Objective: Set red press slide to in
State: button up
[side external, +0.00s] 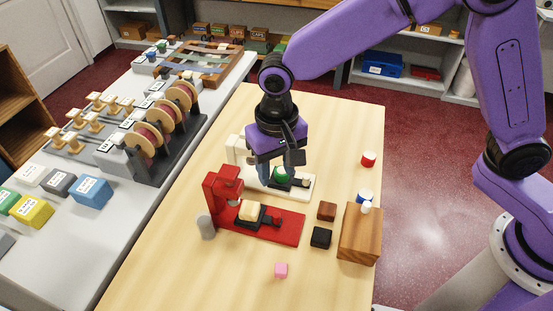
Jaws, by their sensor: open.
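The red press (222,186) stands upright on the light wood table, with its flat red base (290,236) reaching to the right. Its black slide (268,218) lies on that base, to the right of the press head, and carries a cream block (250,210). The slide shows clear of the head, out on the base. My gripper (281,172) is open, behind the red press and over the white press (304,189). A green piece (281,173) shows between or just behind its fingers; whether they touch it I cannot tell.
A brown block (326,211), a black block (320,238) and a wooden box (359,236) stand right of the red base. A grey cylinder (206,227) stands at its left. The front left of the table is clear.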

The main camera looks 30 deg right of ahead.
jog(key=shift+r, duration=0.85)
